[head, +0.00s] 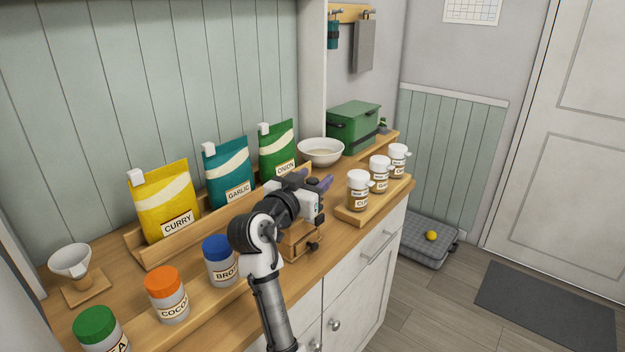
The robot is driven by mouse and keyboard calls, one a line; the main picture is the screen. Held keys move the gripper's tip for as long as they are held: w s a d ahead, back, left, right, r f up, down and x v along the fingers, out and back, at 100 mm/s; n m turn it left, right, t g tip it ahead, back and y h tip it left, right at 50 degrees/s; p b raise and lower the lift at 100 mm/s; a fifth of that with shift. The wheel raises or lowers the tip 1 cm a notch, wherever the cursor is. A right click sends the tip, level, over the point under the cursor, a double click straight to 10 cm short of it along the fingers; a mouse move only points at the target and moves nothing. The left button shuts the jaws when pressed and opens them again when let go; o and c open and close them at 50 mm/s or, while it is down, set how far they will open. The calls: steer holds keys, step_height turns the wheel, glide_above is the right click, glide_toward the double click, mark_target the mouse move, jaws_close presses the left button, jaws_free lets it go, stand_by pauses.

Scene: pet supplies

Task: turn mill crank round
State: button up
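The mill (301,242) is a small wooden box on the counter with a dark knob low on its front. Most of it is hidden behind my arm and gripper. I cannot make out its crank. My gripper (314,180) is above the mill, pointing away towards the back right. Its two purplish fingertips show apart, but the space between them is too small and dark to tell whether anything is held.
Three white-lidded jars (380,175) stand on a wooden board right of the mill. A white bowl (321,152) and green box (353,127) are behind. Pouches (230,172) stand in a wooden rack; larger jars (167,294) line the front left. The counter's front edge is close.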

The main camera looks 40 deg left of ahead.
steer(key=s+d+b, duration=0.1)
steer(key=s+b, duration=0.3)
steer(key=s, duration=0.9)
steer(key=shift+s+d, duration=0.2)
steer(key=shift+s, duration=0.2)
